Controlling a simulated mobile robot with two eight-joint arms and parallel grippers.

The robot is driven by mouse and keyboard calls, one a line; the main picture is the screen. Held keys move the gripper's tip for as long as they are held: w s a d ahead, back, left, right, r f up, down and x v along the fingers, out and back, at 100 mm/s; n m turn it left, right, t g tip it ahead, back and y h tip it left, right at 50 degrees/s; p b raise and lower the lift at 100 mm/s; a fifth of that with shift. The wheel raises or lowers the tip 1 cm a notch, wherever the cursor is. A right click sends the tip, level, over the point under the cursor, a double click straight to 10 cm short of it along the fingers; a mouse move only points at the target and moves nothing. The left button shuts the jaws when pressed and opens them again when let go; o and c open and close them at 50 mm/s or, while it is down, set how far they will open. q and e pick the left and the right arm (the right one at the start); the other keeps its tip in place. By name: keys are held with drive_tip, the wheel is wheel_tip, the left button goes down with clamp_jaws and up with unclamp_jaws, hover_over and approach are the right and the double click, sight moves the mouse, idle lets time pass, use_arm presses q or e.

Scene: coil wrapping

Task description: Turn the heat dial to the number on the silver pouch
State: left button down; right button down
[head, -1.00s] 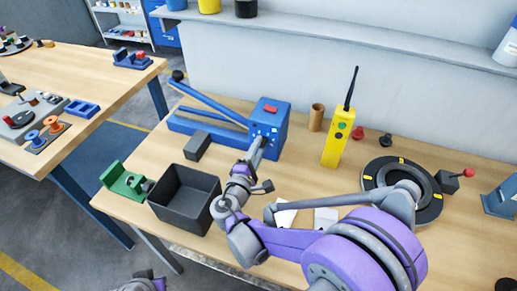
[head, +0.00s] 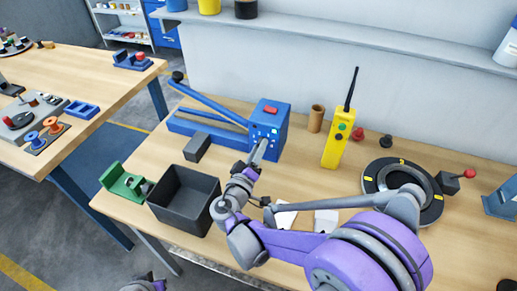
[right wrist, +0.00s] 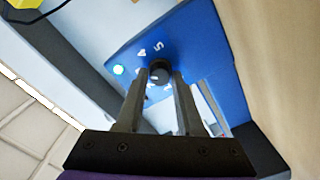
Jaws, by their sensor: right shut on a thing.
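The blue sealer (head: 268,125) stands at the back of the table, a red part on top and small lights on its front. Its black heat dial (right wrist: 159,70) shows in the right wrist view, with the white digits 4 and 5 readable beside it; other marks are partly hidden. My right gripper (right wrist: 160,82) is shut on the dial, a finger on each side. It also shows in the head view (head: 260,152) at the sealer's front. Two pale flat pieces (head: 326,220) lie behind my right arm; I cannot tell whether either is the silver pouch, and no number is readable. My left gripper (head: 146,284) is barely in view at the bottom edge.
A dark open bin (head: 186,222) and a green fixture (head: 122,182) stand left of my right arm. A yellow handset with an antenna (head: 337,146) and a brown tube (head: 316,118) stand right of the sealer. A black turntable (head: 368,180) is farther right.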

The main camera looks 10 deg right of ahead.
drive_tip(key=m, duration=0.5)
drive_tip(key=shift+m, duration=0.3)
idle(0.4)
drive_tip(key=c, duration=0.5)
unclamp_jaws()
drive_tip(key=shift+c, duration=0.2)
drive_tip(key=v, duration=1.1)
drive_tip(key=shift+w+b, duration=0.1)
drive_tip(key=shift+b, duration=0.2)
